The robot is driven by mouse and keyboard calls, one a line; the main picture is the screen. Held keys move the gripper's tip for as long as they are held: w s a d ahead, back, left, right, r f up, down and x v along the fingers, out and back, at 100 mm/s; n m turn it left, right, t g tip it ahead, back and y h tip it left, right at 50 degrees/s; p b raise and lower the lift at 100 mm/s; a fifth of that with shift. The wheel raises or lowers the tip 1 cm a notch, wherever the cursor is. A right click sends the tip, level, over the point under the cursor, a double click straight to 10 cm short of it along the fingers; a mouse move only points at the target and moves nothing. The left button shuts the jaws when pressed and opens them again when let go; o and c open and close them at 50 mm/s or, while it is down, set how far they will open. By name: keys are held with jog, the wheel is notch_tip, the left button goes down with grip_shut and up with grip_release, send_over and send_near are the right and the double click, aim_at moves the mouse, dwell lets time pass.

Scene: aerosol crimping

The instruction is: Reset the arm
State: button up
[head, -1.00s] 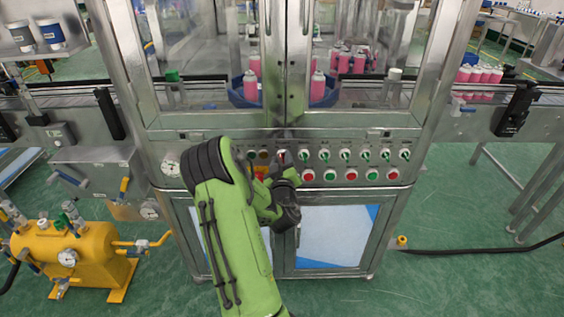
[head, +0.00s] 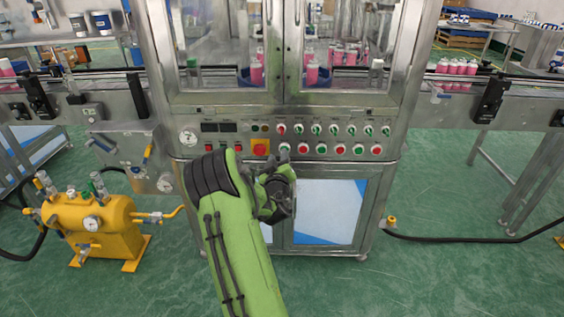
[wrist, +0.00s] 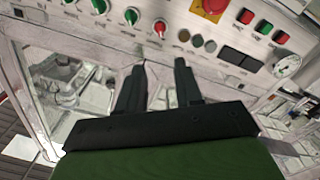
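My gripper (head: 283,155) is at the end of my green arm (head: 236,245), in front of the machine's control panel (head: 392,166). In the head view its tips overlap the lower row of buttons, right of the red emergency button on its yellow plate (head: 260,147). In the wrist view the gripper (wrist: 161,66) has two dark fingers apart with nothing between them. The panel with knobs and buttons lies beyond the fingertips. Whether the tips touch the panel cannot be told.
The machine's glass doors (head: 345,45) stand above the panel, with pink cans behind them. A yellow tank (head: 90,222) with gauges stands at left. A conveyor (head: 520,95) runs out to the right. A dark hose (head: 450,239) lies on the green floor, otherwise open at lower right.

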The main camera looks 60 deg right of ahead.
jog(key=shift+w+d+f, duration=0.1)
dwell(0.5)
jog(key=w+a+r+y, duration=0.1)
jog(key=a+r+y, duration=0.2)
jog(key=a, duration=0.7)
jog(key=w+a+r+y, duration=0.15)
jog(key=a+y, duration=0.25)
jog(key=a, duration=0.6)
jog(key=w+a+r+y, duration=0.1)
jog(key=a+r+y, duration=0.25)
jog(key=a, duration=0.65)
jog(key=s+a+n+g+y+p, duration=0.1)
jog(key=s+a+n+g+y, duration=0.35)
jog(key=s+a, duration=1.4)
notch_tip(320, 180, up, 17)
jog(key=w+n+t+p, duration=0.1)
jog(key=p, duration=1.6)
jog(key=shift+w+a+n+t+y, duration=0.35)
jog(key=shift+w+y, duration=0.05)
jog(key=shift+r, duration=0.1)
